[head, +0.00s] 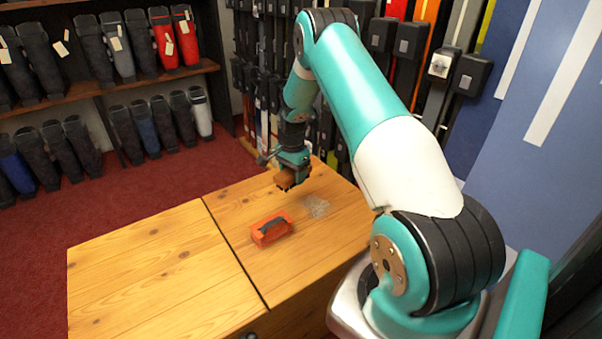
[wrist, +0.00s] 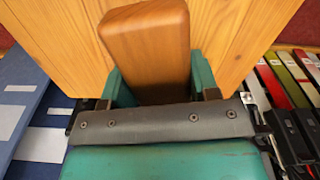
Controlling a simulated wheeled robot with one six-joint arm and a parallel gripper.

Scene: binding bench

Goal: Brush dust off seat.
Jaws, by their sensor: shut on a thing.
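My gripper (head: 291,166) is shut on a brown wooden block-like brush (head: 287,179) and holds it above the wooden bench top. In the wrist view the brush's smooth wooden back (wrist: 148,42) stands between the green fingers; its bristles cannot be seen. A pale grey patch of dust (head: 316,206) lies on the seat, the right-hand part of the wooden bench (head: 225,205). The dust is to the right of and nearer than the brush, and the two look apart. The dust does not show in the wrist view.
An orange-red object with a dark top (head: 271,229) lies on the bench left of the dust. A dark seam divides the bench top; its left part (head: 150,265) is clear. Boots stand on wall shelves (head: 110,92) at the back left. Skis hang behind the bench.

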